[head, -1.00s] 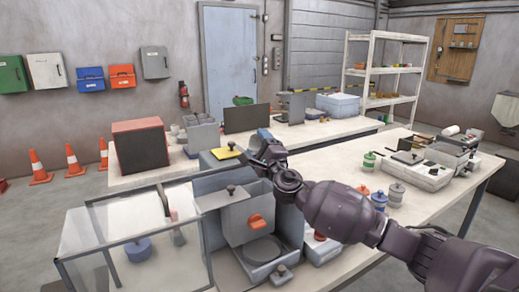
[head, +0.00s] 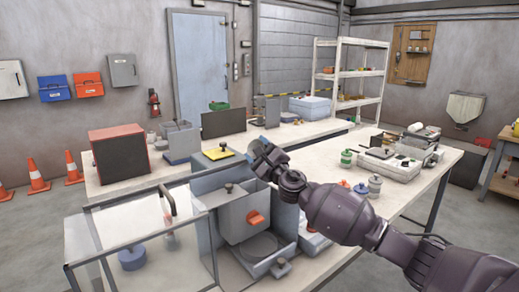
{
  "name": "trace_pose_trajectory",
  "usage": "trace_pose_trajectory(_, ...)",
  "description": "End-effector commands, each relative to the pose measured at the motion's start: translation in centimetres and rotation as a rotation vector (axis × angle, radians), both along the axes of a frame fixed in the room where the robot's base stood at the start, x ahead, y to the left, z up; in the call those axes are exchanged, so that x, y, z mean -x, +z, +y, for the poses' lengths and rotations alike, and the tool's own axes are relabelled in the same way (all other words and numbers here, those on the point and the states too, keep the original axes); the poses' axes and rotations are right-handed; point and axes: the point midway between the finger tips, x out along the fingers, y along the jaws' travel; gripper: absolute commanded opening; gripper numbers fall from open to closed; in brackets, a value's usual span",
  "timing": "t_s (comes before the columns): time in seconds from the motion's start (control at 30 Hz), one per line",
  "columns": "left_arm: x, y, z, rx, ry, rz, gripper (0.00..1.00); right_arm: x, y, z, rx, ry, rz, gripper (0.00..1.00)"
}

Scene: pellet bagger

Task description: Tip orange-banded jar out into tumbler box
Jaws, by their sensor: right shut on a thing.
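My right gripper (head: 257,152) reaches in from the right, above the back of the grey bagger. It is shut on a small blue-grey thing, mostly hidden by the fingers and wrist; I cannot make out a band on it. Small jars stand on the right part of the bench: one green (head: 347,158), one blue (head: 360,188), one grey (head: 375,186), with an orange-red one (head: 344,184) partly behind my arm. Which box is the tumbler box is not clear; a clear-walled box (head: 130,225) at the left front holds a blue round piece (head: 132,258). My left gripper is out of view.
A yellow-topped box (head: 217,153) is close left of the gripper. A red-and-black box (head: 119,152) stands on the back bench. Bare bench top (head: 420,190) lies at the right.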

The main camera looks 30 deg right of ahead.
Motion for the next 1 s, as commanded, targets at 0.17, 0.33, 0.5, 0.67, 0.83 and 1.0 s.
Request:
trace_pose_trajectory(0.17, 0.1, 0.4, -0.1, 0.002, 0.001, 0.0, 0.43, 0.0, 0.4, -0.2, -0.05, -0.001, 0.011, 0.22)
trace_pose_trajectory(0.33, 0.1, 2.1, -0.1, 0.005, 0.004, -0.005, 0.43, -0.1, 1.0, -0.8, -0.165, -0.003, 0.039, 0.22)
trace_pose_trajectory(0.5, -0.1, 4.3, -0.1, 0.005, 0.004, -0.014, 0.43, -0.4, 1.3, -1.7, -0.325, -0.004, 0.082, 0.22)
trace_pose_trajectory(0.67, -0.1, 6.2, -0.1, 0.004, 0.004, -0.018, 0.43, -0.6, 1.4, -2.6, -0.455, -0.004, 0.119, 0.22)
trace_pose_trajectory(0.83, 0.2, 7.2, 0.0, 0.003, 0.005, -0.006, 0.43, -0.9, 1.1, -3.7, -0.567, -0.004, 0.149, 0.22)
trace_pose_trajectory(1.0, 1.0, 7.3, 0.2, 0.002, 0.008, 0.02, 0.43, -1.3, 0.9, -5.0, -0.69, -0.005, 0.181, 0.22)
